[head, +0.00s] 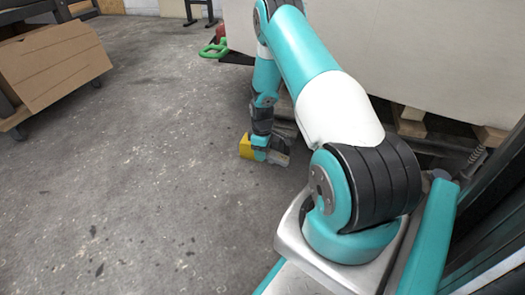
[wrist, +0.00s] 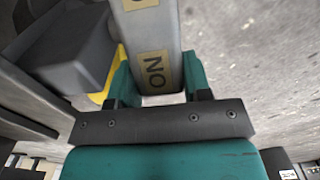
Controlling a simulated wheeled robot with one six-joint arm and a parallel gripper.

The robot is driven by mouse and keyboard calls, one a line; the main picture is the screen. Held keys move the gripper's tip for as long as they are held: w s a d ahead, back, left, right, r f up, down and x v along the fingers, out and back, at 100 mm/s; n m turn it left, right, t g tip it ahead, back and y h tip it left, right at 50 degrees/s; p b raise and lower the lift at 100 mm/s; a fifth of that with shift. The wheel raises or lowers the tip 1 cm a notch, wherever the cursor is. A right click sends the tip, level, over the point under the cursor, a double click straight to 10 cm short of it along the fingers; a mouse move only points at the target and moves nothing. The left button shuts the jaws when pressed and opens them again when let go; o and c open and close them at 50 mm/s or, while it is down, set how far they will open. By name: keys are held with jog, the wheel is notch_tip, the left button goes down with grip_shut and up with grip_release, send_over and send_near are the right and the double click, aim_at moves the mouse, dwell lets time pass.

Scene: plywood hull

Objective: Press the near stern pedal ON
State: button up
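A grey pedal bar (wrist: 158,40) with a tan ON label (wrist: 154,72) runs down between my fingertips in the wrist view. The label appears upside down there. A yellow part (wrist: 110,75) shows beside the bar, and it also shows low by the floor in the head view (head: 246,147). My gripper (wrist: 158,78) has its two teal fingers apart, one on each side of the bar's end. I cannot tell whether they touch it. In the head view my gripper (head: 262,154) is down near the floor, partly hiding the pedal.
A large pale plywood panel (head: 420,60) stands on wooden blocks (head: 412,113) to the right of my gripper. A dark grey block (wrist: 75,45) sits left of the bar in the wrist view. A cardboard box (head: 55,65) on a cart stands far left. The concrete floor (head: 140,180) between is clear.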

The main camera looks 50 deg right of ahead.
jog(key=shift+w, duration=0.1)
jog(key=shift+w+a+f+g+h+p, duration=0.1)
jog(key=shift+f+g+h+p, duration=0.15)
jog(key=shift+g+p, duration=0.4)
jog(key=shift+w+f+g+h, duration=0.15)
jog(key=shift+f+g+h, duration=0.35)
jog(key=shift+g, duration=0.55)
jog(key=shift+f+g+h+b, duration=0.3)
jog(key=shift+f+g+b, duration=0.1)
jog(key=shift+g+b, duration=0.4)
jog(key=shift+f+g+h+b, duration=0.25)
jog(key=shift+f+g+b, duration=0.1)
jog(key=shift+g+b, duration=0.4)
jog(key=o, duration=0.9)
